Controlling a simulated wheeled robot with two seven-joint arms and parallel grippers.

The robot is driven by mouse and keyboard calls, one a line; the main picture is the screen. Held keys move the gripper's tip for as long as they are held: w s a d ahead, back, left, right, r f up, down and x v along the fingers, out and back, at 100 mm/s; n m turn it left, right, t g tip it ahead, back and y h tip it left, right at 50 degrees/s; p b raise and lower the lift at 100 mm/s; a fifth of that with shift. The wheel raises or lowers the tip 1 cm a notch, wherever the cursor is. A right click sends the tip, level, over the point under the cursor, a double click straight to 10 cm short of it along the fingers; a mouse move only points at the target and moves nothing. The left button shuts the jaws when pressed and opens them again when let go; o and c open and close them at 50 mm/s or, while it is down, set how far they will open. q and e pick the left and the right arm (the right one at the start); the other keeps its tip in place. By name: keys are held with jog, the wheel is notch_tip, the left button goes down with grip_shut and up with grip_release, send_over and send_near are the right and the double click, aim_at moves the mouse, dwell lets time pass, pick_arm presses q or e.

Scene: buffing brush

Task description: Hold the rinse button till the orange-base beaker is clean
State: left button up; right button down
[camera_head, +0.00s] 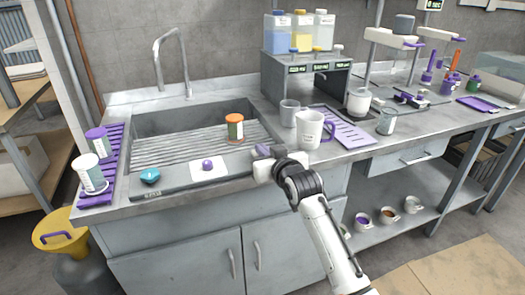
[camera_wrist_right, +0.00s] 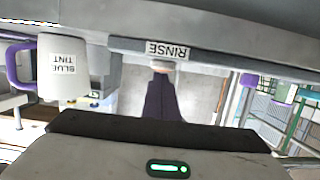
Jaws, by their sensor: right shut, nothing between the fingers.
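The orange-base beaker (camera_head: 235,128) stands upside down on the ribbed rack in the sink, orange base up; its body shows white and greenish. In the right wrist view, a RINSE label (camera_wrist_right: 167,49) sits on a dark grey strip. A small pale piece (camera_wrist_right: 163,67) beside it meets the tip of my right gripper's dark fingers (camera_wrist_right: 163,97); I cannot tell whether it is pressed. In the head view my right gripper (camera_head: 263,151) is shut and empty at the sink's front right corner, hiding what is under it. My left gripper is not in view.
A purple knob (camera_head: 207,165) on a white plate and a teal knob (camera_head: 150,176) sit on the sink's front ledge. Purple-based beakers (camera_head: 90,174) stand on a purple mat at left. A white mug (camera_head: 310,130) stands close right of my right gripper.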

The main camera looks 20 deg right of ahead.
jog(key=shift+f, duration=0.1)
jog(key=shift+s+f, duration=0.15)
jog(key=shift+f, duration=1.25)
jog(key=shift+a, duration=0.1)
dwell(2.1)
dwell(2.7)
notch_tip(320, 180, up, 6)
jog(key=p, duration=0.5)
jog(key=shift+r, duration=0.25)
jog(key=shift+s+f+b, duration=0.25)
jog(key=shift+s+b, duration=0.05)
jog(key=shift+s, duration=0.15)
jog(key=shift+s+f+b, duration=0.2)
jog(key=shift+s+b, duration=0.05)
jog(key=shift+s, duration=0.2)
jog(key=v, duration=0.8)
jog(key=shift+r, duration=0.25)
jog(key=shift+w, duration=0.1)
